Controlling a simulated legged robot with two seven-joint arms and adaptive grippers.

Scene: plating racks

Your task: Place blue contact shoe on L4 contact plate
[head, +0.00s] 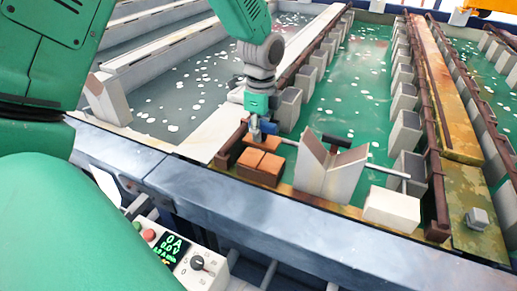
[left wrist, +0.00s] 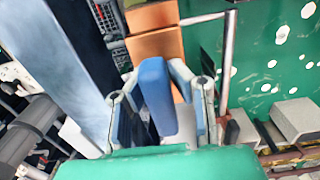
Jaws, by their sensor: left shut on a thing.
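My left gripper (head: 258,128) reaches down over the orange-brown contact plates (head: 258,168) at the near edge of the tank. In the left wrist view the left gripper (left wrist: 160,90) is shut on the blue contact shoe (left wrist: 154,92), which stands between its two fingers. In the head view only a small part of the blue shoe (head: 268,127) shows below the gripper. Orange plate blocks (left wrist: 154,40) lie beyond the shoe in the wrist view. I cannot tell whether the shoe touches a plate. No L4 label is readable. My right gripper is not in view.
A grey V-shaped block (head: 328,170) stands right of the plates with a rod beside it. A white block (head: 392,208) is farther right. The dark blue tank edge (head: 240,205) runs in front. A control box (head: 180,250) with a display is below it. Green liquid fills the tanks.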

